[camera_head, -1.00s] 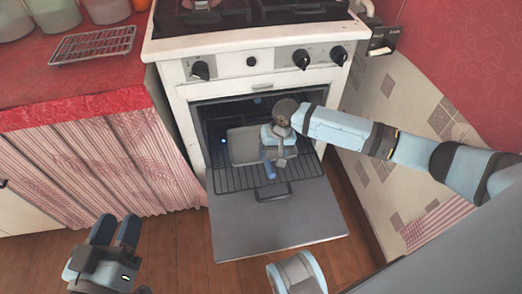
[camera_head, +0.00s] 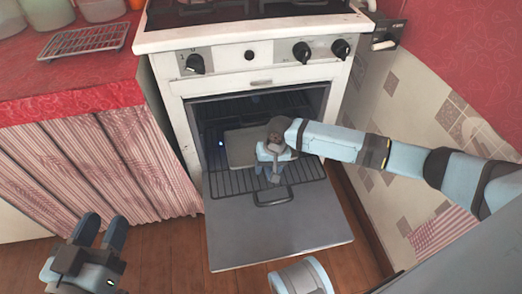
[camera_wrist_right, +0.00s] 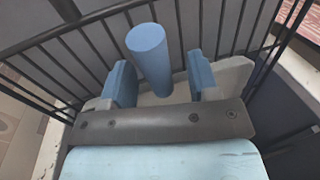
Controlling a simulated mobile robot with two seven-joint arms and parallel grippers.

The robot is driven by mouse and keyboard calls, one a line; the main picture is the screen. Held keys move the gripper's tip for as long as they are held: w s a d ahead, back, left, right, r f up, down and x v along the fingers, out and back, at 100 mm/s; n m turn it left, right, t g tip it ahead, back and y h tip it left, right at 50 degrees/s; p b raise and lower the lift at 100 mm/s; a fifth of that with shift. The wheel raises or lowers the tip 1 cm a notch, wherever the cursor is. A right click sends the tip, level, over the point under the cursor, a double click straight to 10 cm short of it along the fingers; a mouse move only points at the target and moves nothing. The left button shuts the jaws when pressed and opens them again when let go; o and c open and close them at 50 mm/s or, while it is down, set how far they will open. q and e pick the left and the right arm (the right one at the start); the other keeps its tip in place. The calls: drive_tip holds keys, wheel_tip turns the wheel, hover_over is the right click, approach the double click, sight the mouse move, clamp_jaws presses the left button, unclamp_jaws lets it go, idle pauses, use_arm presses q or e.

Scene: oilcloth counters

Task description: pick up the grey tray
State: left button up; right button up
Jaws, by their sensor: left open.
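The grey tray (camera_head: 240,150) lies flat on the wire rack inside the open oven, its right part hidden behind my right gripper. My right gripper (camera_head: 267,178) is over the rack at the tray's front right, pointing down. In the right wrist view, the fingers of the right gripper (camera_wrist_right: 161,82) are apart, with a blue cylinder (camera_wrist_right: 149,48) between them. I cannot tell what the cylinder rests on or whether the fingers touch the tray. My left gripper (camera_head: 103,230) is open and empty at the lower left, far from the tray.
The oven rack (camera_head: 222,182) is partly out above the lowered oven door (camera_head: 280,228). The stove (camera_head: 240,62) stands above. A red-covered counter (camera_head: 60,88) with a wire cooling rack (camera_head: 85,42) is at left, and a tiled wall (camera_head: 400,120) is at right.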

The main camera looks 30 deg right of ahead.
clamp_jaws()
